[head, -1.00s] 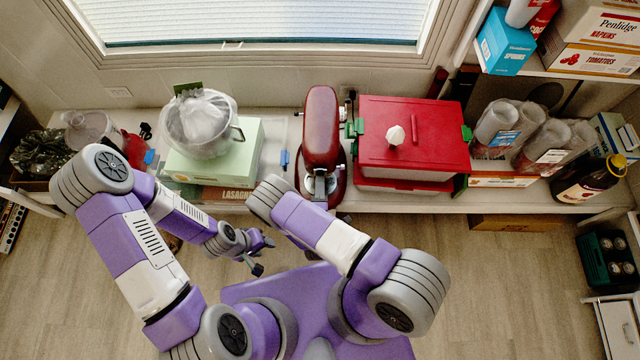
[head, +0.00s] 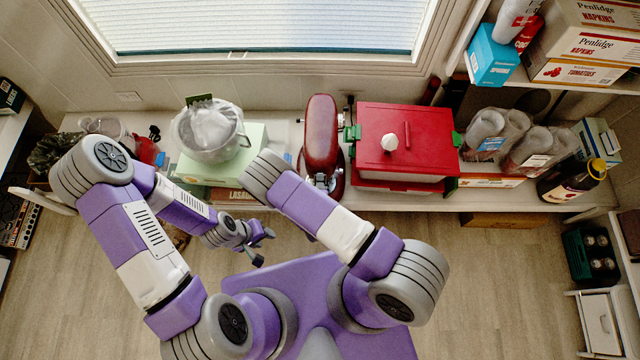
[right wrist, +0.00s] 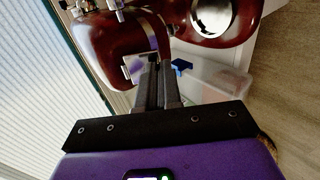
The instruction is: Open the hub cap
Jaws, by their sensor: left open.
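The dark red stand mixer (head: 321,138) stands on the counter below the window. In the right wrist view its red body (right wrist: 105,48) fills the top, with a round silver part at upper right. A small square silver flap (right wrist: 135,68), which looks like the hub cap, sits beside my right fingertips; I cannot tell if they touch. My right gripper (right wrist: 160,68) has its fingers together, with nothing clearly between them. In the head view it is hidden beneath my right forearm. My left gripper (head: 264,247) is open and empty over the floor, in front of the counter.
A red-lidded box (head: 405,140) stands right of the mixer. A bagged bowl (head: 208,132) on a green box (head: 225,160) stands left. Plastic-wrapped cups (head: 500,135) and a dark bottle (head: 572,182) are further right. The floor (head: 470,290) at right front is clear.

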